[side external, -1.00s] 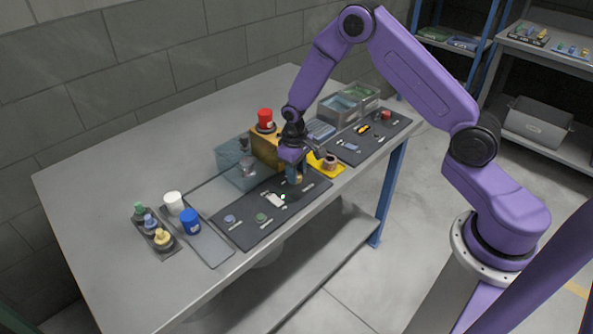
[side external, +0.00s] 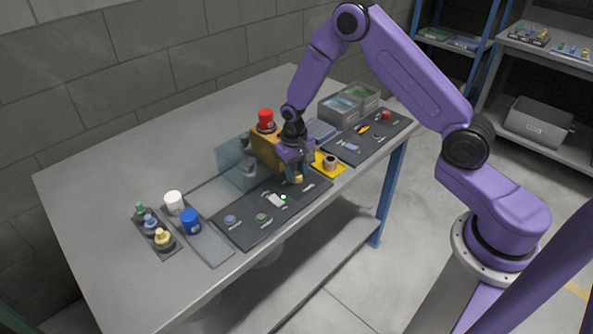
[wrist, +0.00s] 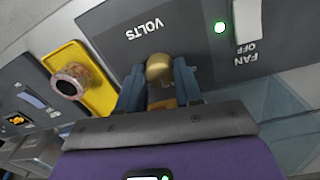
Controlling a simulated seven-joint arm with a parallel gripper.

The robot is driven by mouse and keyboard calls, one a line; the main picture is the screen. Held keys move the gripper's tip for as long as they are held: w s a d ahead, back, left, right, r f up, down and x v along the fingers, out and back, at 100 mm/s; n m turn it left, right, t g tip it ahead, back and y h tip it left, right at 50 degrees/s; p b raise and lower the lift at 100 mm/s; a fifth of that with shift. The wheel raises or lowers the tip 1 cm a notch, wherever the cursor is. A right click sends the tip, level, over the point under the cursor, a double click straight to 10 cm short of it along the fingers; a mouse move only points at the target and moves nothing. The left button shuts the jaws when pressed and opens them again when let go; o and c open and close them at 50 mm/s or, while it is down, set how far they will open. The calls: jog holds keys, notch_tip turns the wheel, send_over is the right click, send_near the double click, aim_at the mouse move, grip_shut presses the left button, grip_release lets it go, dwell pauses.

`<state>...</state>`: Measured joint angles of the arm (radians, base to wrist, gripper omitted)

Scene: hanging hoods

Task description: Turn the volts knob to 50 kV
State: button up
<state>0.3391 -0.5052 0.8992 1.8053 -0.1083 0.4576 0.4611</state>
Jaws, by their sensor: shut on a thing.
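The tan volts knob (wrist: 158,72) stands on the dark control panel (wrist: 115,30), beside the upside-down VOLTS label (wrist: 145,32) in the wrist view. My gripper (wrist: 158,80) is shut on the knob, with one blue-grey finger on each side. In the side external view my gripper (side external: 296,178) is down at the far right part of the dark panel (side external: 240,237), and the fingers mostly cover the knob. I cannot see a pointer or any kV marks, so the setting cannot be read.
A white fan switch (wrist: 247,18) marked FAN OFF and a lit green lamp (wrist: 220,27) are near the knob. A yellow plate (side external: 340,169) with a round copper-coloured part (side external: 330,161) is just right of my gripper. A yellow box (side external: 262,148) stands behind it.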

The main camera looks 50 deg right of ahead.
jog(key=o, duration=1)
jog(key=shift+o, duration=0.2)
jog(key=shift+r, duration=0.1)
notch_tip(320, 180, up, 17)
jog(key=shift+a+r, duration=0.15)
jog(key=shift+a, duration=0.3)
jog(key=s+a+r+n, duration=0.3)
jog(key=s+a+n, duration=0.15)
jog(key=s, duration=0.35)
jog(key=s+d+r+n+y, duration=0.1)
jog(key=s+n, duration=0.9)
jog(key=s, duration=1.6)
jog(key=shift+r, duration=0.35)
